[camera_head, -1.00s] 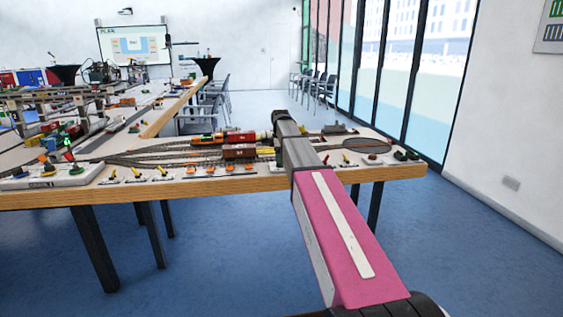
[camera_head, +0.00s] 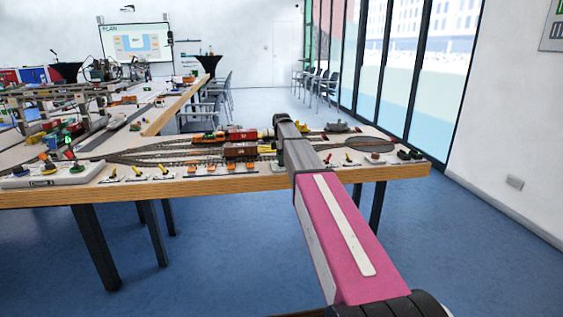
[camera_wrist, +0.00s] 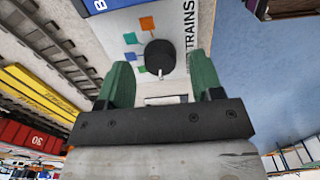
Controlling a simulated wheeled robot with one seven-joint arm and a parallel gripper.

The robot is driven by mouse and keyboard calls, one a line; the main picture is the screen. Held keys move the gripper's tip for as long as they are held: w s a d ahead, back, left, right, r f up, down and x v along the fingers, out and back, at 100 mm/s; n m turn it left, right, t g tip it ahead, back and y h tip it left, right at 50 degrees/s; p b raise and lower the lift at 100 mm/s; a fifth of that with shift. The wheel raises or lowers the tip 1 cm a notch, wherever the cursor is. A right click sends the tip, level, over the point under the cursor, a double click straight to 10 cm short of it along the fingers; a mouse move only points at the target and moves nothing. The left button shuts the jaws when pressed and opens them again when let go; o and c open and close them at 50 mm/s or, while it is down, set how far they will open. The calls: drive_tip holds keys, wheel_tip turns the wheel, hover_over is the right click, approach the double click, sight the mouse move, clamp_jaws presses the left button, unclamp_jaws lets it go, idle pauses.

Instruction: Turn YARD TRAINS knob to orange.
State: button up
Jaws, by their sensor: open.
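The YARD TRAINS knob (camera_wrist: 160,57) is a round black dial with a white pointer in the wrist view. It sits on a pale panel (camera_wrist: 180,20) printed "TRAINS". Orange, green, blue and purple colour squares lie around it; the orange square (camera_wrist: 147,23) is at its upper left. The white pointer points down in the picture, away from the orange square. My gripper (camera_wrist: 162,78) is open, its two green fingers to the left and right of the knob, with gaps on both sides. I cannot tell whether they touch the panel. In the head view my arm hides the knob.
Model tracks (camera_wrist: 45,45) and a yellow wagon (camera_wrist: 38,92) lie left of the panel in the wrist view, with a red wagon (camera_wrist: 25,135) lower down. The table's front edge (camera_head: 200,190) and small levers (camera_head: 137,171) show in the head view. Blue floor (camera_wrist: 265,70) is at right.

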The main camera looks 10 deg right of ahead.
drive_tip(key=shift+f, duration=0.65)
drive_tip(key=c, duration=0.9)
